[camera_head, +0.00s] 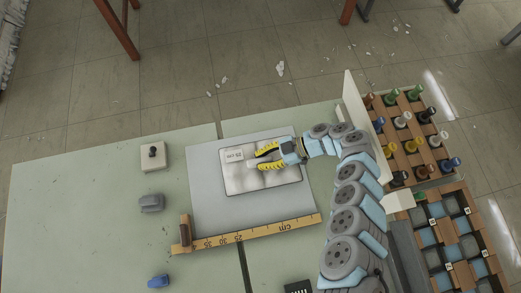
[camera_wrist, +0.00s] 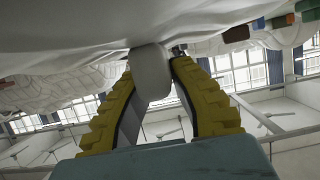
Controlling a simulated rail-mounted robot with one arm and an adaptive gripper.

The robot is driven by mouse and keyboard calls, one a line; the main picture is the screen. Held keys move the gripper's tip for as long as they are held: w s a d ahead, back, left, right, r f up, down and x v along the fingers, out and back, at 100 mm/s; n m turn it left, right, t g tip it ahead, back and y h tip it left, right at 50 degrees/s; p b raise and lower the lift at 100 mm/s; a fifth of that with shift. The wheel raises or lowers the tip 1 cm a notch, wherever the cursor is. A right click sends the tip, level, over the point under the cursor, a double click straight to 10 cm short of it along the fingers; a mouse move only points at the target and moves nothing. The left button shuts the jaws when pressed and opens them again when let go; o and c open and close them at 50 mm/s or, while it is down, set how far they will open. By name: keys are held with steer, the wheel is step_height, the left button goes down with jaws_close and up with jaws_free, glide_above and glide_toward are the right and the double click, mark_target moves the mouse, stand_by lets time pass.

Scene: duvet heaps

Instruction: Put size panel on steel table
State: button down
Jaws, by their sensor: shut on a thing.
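The size panel (camera_head: 240,185) is a pale, padded-looking rectangle with a dark edge and a printed label at its upper left. It lies over the smooth grey sheet (camera_head: 208,212), which looks like the steel table; I cannot tell whether they touch. My gripper (camera_head: 256,162), with yellow fingers, reaches in from the right over the panel. Its fingers are closed on a pale knob, which seems to belong to the panel. In the wrist view the knob (camera_wrist: 151,72) sits between the fingertips, against a white surface filling the top.
A yellow ruler (camera_head: 262,233) with a wooden end block (camera_head: 185,232) runs along the sheet's front edge. A knobbed block (camera_head: 154,156), a grey piece (camera_head: 151,203) and a blue piece (camera_head: 159,281) lie left. Wooden racks (camera_head: 410,135) of spools stand right. The far-left tabletop is clear.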

mark_target(271, 159)
steer(key=shift+w+a+f, duration=0.1)
steer(key=shift+w+f, duration=0.1)
steer(key=shift+f, duration=0.15)
steer(key=shift+f+b, duration=0.7)
steer(key=shift+f, duration=0.7)
steer(key=shift+f, duration=0.2)
steer(key=c, duration=1.1)
jaws_free()
steer(key=shift+o, duration=0.2)
steer(key=shift+r, duration=0.25)
steer(key=shift+b+v, duration=0.4)
steer(key=shift+v, duration=1.6)
